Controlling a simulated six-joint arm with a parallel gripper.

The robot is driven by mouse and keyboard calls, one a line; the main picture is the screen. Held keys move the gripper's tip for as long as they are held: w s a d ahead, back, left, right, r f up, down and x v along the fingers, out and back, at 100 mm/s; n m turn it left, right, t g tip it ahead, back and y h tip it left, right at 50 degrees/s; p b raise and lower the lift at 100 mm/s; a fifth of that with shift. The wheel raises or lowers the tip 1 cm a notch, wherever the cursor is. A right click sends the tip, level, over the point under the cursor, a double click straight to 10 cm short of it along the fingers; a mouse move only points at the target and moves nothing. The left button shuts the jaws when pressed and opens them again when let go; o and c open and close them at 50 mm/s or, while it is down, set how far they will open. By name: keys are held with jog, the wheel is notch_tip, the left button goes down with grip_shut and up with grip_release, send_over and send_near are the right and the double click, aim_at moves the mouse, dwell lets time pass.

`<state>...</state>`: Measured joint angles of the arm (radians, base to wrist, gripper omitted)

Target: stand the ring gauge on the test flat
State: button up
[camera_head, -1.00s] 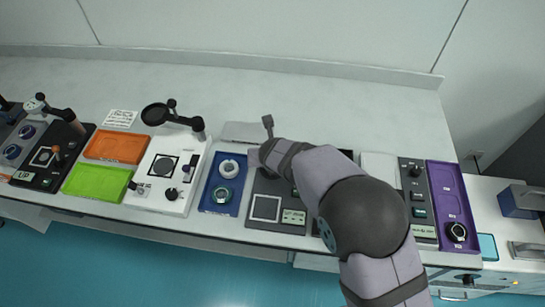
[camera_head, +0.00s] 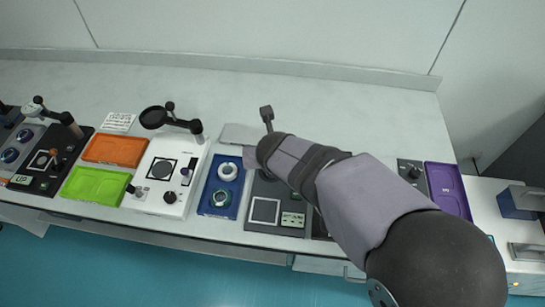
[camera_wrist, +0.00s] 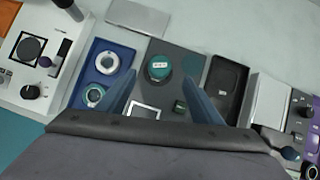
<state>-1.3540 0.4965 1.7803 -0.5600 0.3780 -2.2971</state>
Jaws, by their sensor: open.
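Two ring-shaped pieces sit in a blue tray (camera_head: 209,208): a white ring (camera_head: 228,171) at the back and a silver ring with a greenish rim (camera_head: 221,197) in front. I cannot tell for certain which is the ring gauge. Right of the tray is a dark grey panel (camera_head: 252,228) with a white-framed square (camera_head: 265,210), possibly the test flat, which bears no ring. In the wrist view my gripper (camera_wrist: 160,78) is open and empty above this panel. A teal round piece with a white label (camera_wrist: 160,66) shows between the fingers. My arm hides the fingers in the head view.
A white unit with a black disc and swing arm (camera_head: 163,170) stands left of the blue tray. Orange (camera_head: 114,150) and green (camera_head: 95,185) trays are further left. A dark tray (camera_wrist: 228,85) lies right of the panel.

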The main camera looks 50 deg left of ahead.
jog(key=shift+s+d+r, duration=0.2)
jog(key=shift+r, duration=0.25)
jog(key=shift+w, duration=0.1)
jog(key=w+d+m+h, duration=0.1)
jog(key=w+d+m, duration=0.4)
jog(key=d, duration=0.4)
jog(key=w+d+m+h, duration=0.2)
jog(key=w+d+m, duration=0.3)
jog(key=d+m, duration=0.3)
jog(key=w+d+f+m+h, duration=0.1)
jog(key=w+d+m, duration=0.5)
jog(key=d, duration=0.3)
jog(key=shift+d+m, duration=0.3)
jog(key=shift+m, duration=0.3)
jog(key=s+d+m+g, duration=0.1)
jog(key=s+d+m, duration=0.2)
jog(key=d+m, duration=0.5)
jog(key=s+d+f+m+g+h, duration=0.1)
jog(key=s+d+m, duration=0.3)
jog(key=d+m, duration=0.5)
jog(key=s+d+f+m+g, duration=0.1)
jog(key=s+d+m, duration=0.2)
jog(key=d+m, duration=0.6)
jog(key=shift+s+m+g, duration=0.3)
jog(key=shift+m, duration=0.2)
